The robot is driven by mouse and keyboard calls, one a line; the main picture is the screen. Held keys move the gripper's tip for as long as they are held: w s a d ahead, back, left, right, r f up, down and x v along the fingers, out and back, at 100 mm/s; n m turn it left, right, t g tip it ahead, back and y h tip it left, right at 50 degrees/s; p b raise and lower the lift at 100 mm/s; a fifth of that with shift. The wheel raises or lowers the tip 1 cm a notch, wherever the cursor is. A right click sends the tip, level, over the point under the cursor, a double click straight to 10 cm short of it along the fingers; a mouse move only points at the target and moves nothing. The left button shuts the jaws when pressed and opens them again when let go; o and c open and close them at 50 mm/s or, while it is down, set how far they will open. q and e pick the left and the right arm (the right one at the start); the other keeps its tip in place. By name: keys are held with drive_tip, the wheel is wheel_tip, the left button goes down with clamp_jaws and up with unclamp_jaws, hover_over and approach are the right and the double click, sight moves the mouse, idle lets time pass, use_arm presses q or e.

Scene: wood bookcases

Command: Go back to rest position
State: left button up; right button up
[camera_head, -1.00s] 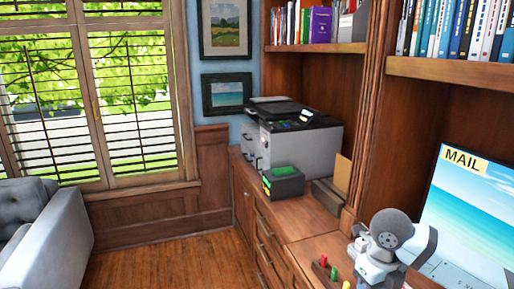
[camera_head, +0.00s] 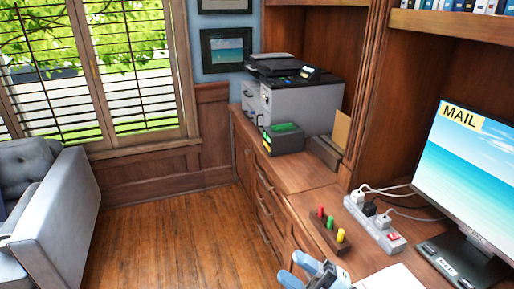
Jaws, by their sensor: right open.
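My right gripper (camera_head: 293,268) shows at the bottom edge, in front of the wooden desk counter (camera_head: 302,172). Its light blue fingers are apart and I see nothing between them. The rest of the right arm is cut off below the frame. My left gripper is not in view.
On the counter are a peg block (camera_head: 329,232) with red, green and yellow pegs, a power strip (camera_head: 374,224) with plugs, a monitor (camera_head: 477,170) reading MAIL, a printer (camera_head: 292,97) and a dark green-topped box (camera_head: 284,138). A grey sofa (camera_head: 62,215) stands left. The wooden floor (camera_head: 180,240) between is clear.

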drive_tip(key=d+f+m+t+h, duration=0.5)
drive_tip(key=f+m+t+h, duration=0.3)
drive_tip(key=m, duration=0.4)
drive_tip(key=s+d+f+m+g+h, duration=0.35)
drive_tip(key=s+f+m+h, duration=0.2)
drive_tip(key=f, duration=0.25)
drive_tip(key=s+d+f+m+g+h, duration=0.35)
drive_tip(key=s+f, duration=0.25)
drive_tip(key=f, duration=0.3)
use_arm(q)
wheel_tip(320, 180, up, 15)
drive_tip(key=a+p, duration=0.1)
drive_tip(key=p, duration=1.8)
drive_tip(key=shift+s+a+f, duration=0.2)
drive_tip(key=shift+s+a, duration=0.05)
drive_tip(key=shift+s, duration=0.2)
use_arm(e)
wheel_tip(320, 180, up, 15)
drive_tip(key=shift+s+d, duration=0.15)
drive_tip(key=shift+s, duration=0.1)
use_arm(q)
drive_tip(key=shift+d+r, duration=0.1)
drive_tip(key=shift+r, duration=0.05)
use_arm(e)
drive_tip(key=shift+c, duration=0.5)
